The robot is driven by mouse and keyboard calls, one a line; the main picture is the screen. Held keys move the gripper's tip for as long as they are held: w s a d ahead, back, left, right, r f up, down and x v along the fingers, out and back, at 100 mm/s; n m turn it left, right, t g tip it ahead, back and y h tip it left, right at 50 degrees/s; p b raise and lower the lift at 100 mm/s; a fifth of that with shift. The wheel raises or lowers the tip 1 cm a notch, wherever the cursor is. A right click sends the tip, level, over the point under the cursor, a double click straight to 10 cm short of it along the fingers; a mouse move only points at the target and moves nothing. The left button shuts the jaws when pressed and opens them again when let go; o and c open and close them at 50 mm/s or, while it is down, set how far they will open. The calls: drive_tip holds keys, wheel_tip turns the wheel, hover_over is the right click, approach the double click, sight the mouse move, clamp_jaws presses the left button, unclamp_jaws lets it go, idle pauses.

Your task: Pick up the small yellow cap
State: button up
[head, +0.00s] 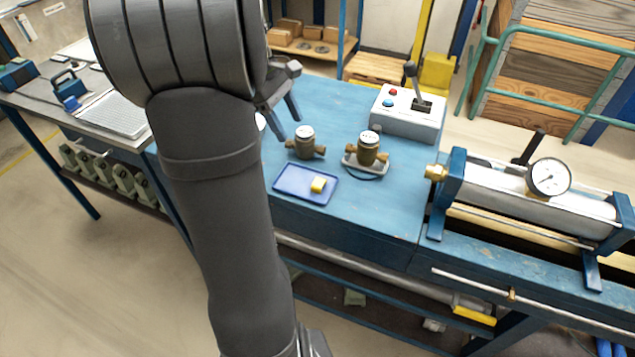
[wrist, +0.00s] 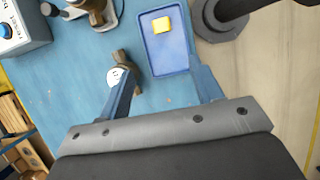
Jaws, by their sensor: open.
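The small yellow cap (head: 318,185) lies at the right side of a shallow blue tray (head: 290,190) on the blue bench. In the wrist view the cap (wrist: 161,25) shows near the top, inside the tray (wrist: 168,62), beyond my fingertips. My gripper (head: 289,129) is open and empty, above the bench to the upper left of the tray in the head view.
A brass meter (head: 305,144) stands just behind the tray, close to my fingers. Another meter (head: 368,150) stands on a small plate to its right. A control box (head: 408,112) with a lever is farther back. The bench in front of the second meter is clear.

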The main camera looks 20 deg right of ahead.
hover_over(318, 182)
drive_tip(key=w+a, duration=0.2)
drive_tip(key=w, duration=0.1)
drive_tip(key=f, duration=1)
drive_tip(key=shift+s+f, duration=0.2)
drive_tip(key=shift+f, duration=0.05)
drive_tip(key=shift+s+x, duration=0.15)
drive_tip(key=shift+x, duration=1.15)
drive_tip(key=shift+s+x, duration=0.2)
drive_tip(key=shift+x, duration=1.15)
drive_tip(key=shift+d+r, duration=0.1)
drive_tip(key=shift+r, duration=0.1)
drive_tip(key=c, duration=1.1)
drive_tip(key=shift+o, duration=0.2)
